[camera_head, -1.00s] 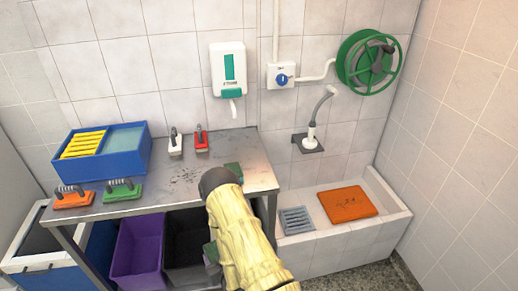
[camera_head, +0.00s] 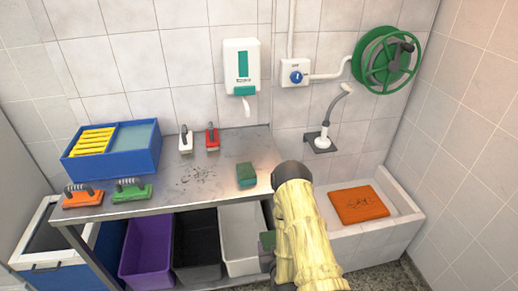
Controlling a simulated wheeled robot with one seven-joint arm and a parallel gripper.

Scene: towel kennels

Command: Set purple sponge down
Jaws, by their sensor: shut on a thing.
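The purple sponge (camera_head: 267,242), a small block with a green face, shows only in part at the left edge of my yellow-sleeved arm. It is in front of the steel table, below the level of the tabletop in the picture. My gripper's fingers are hidden behind my arm. The sponge keeps its place beside the arm as the arm moves, so it is held. A green sponge (camera_head: 246,174) lies on the right part of the steel table (camera_head: 215,178).
Purple (camera_head: 147,252), black (camera_head: 197,250) and white (camera_head: 240,238) bins stand below. A basin with an orange mat (camera_head: 358,204) is right.

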